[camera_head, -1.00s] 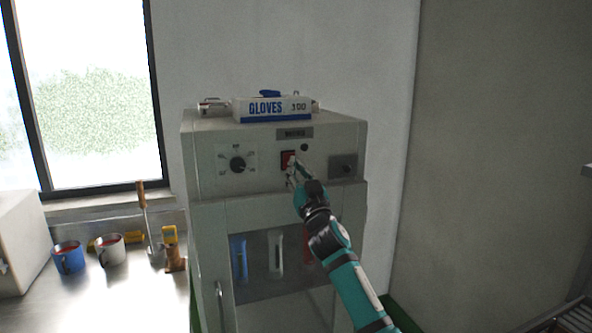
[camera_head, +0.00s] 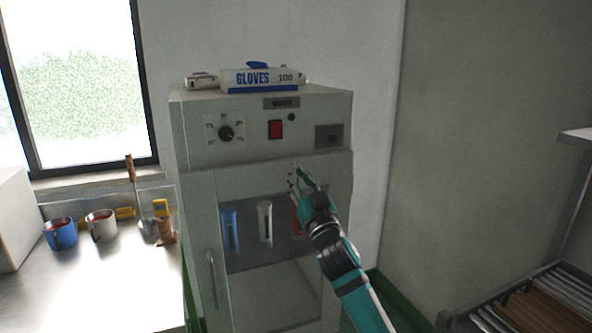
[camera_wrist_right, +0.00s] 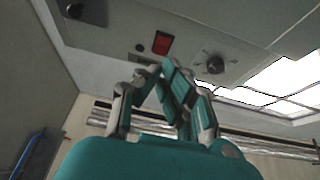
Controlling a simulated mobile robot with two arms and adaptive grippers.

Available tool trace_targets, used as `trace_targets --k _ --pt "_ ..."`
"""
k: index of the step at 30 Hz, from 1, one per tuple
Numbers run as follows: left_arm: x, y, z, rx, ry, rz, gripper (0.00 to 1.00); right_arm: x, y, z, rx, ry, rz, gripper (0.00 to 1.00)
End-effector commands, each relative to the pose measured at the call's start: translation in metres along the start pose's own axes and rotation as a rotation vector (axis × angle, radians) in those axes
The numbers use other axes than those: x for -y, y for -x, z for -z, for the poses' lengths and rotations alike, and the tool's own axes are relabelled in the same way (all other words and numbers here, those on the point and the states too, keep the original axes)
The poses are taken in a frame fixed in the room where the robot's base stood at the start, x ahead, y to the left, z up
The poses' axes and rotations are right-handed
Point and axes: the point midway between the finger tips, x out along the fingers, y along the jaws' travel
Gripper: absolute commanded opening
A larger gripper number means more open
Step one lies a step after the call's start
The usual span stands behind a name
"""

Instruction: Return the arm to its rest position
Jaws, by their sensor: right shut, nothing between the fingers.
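My right gripper (camera_head: 294,170) is shut and empty in front of the grey cabinet (camera_head: 202,140), below its control panel. It shows large in the right wrist view (camera_wrist_right: 160,68), with the panel beyond it. The red switch (camera_head: 275,129) is above the fingertips in the head view, and they look apart from it; it also shows in the right wrist view (camera_wrist_right: 162,43). My right arm comes in from the lower right and covers part of the cabinet's window. My left gripper is not in view.
A glove box (camera_head: 261,79) lies on top of the cabinet. Blue and white mugs (camera_head: 61,233) and tools stand on the metal bench (camera_head: 110,290) at the left. A rack (camera_head: 530,300) stands at the lower right.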

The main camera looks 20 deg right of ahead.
Motion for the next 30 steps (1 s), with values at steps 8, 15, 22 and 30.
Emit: trace_targets --k 8,15,22,30 --pt "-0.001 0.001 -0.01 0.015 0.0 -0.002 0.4 0.0 0.0 0.0 0.0 0.0 0.0 0.0" --pt "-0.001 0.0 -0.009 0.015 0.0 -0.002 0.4 -0.001 0.003 -0.016 0.029 0.002 -0.002 0.0" --pt "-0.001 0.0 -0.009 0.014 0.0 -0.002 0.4 -0.004 0.047 -0.143 0.27 0.023 -0.014 0.0" --pt "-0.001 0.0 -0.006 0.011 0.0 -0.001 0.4 -0.005 0.166 -0.315 0.63 0.057 -0.012 0.0"
